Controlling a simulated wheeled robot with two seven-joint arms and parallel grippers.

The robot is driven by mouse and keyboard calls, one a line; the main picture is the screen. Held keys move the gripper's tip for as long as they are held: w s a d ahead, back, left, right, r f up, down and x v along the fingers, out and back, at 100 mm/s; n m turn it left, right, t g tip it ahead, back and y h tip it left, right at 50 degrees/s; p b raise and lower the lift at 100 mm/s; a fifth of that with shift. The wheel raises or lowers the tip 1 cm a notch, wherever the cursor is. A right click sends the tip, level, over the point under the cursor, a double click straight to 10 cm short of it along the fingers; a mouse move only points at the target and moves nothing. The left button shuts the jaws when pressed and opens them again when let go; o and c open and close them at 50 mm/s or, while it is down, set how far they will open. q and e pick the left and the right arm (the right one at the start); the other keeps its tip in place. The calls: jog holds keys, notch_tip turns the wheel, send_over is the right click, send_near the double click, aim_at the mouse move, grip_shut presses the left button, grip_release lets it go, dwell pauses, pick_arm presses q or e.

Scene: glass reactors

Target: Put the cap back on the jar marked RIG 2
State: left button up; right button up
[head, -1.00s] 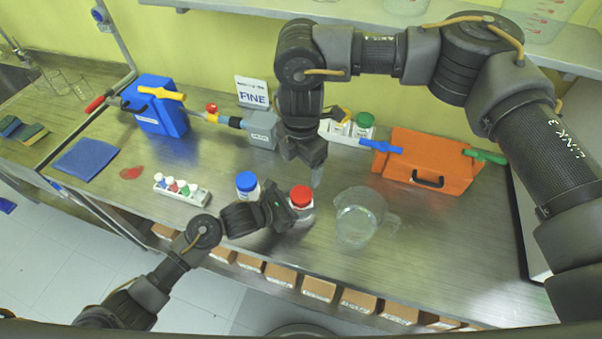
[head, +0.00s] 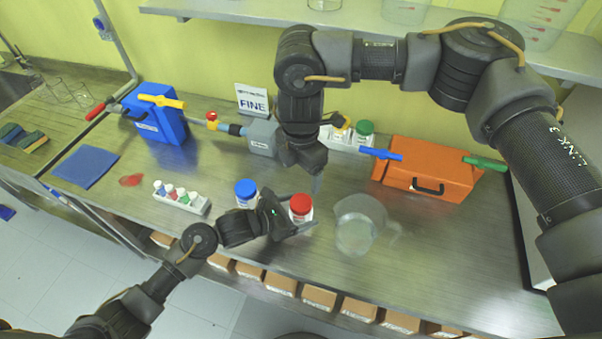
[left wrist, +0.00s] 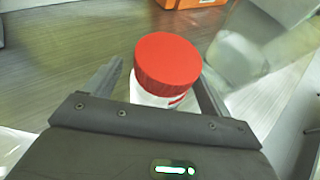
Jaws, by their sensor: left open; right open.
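A white jar (head: 302,216) with a red cap (head: 300,203) stands on the bench; the cap sits on its top. In the left wrist view the red cap (left wrist: 167,62) is large and the white jar (left wrist: 150,98) shows below it. My left gripper (head: 300,222) is open, its fingers on either side of this jar. A second white jar (head: 247,202) with a blue cap (head: 245,187) stands just to the left. My right gripper (head: 316,180) is open and points down behind the red-capped jar. I cannot read RIG 2 on any jar.
A clear glass beaker (head: 357,225) stands close right of the red-capped jar. A vial rack (head: 182,198) and a flat red patch (head: 131,180) lie left. Behind are a blue box (head: 158,118), an orange box (head: 425,172) and a green-capped jar (head: 364,133). The right front bench is clear.

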pick_arm(q)
jog(key=b+v, duration=0.1)
jog(key=v, duration=0.3)
jog(key=b+v, duration=0.2)
jog(key=v, duration=0.3)
jog(key=shift+a+f, duration=0.1)
jog(key=shift+f, duration=0.15)
pick_arm(e)
notch_tip(320, 180, down, 3)
jog(key=shift+a+f, duration=0.1)
jog(key=shift+f, duration=0.1)
pick_arm(q)
jog(key=shift+s+a+r, duration=0.25)
jog(key=shift+a+r, duration=0.1)
jog(key=shift+a, duration=0.05)
pick_arm(e)
jog(key=shift+f, duration=0.1)
pick_arm(q)
jog(key=shift+s, duration=0.1)
pick_arm(e)
jog(key=shift+s, duration=0.1)
